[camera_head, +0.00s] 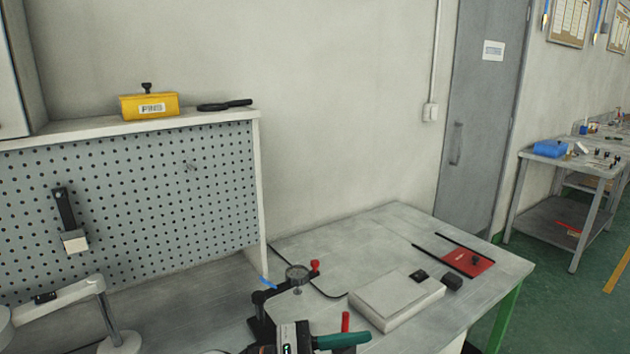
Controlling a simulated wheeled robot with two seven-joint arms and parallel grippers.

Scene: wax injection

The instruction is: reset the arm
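Neither my left nor my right gripper shows in the head view, and I cannot identify any part of my arms.
A grey worktable (375,235) holds a pale flat box (397,298) and a red plate (467,262). A pegboard (150,200) stands left, with a yellow PINS box (150,106) and a black magnifier (225,104) on its shelf. A lamp arm (60,298) is lower left.

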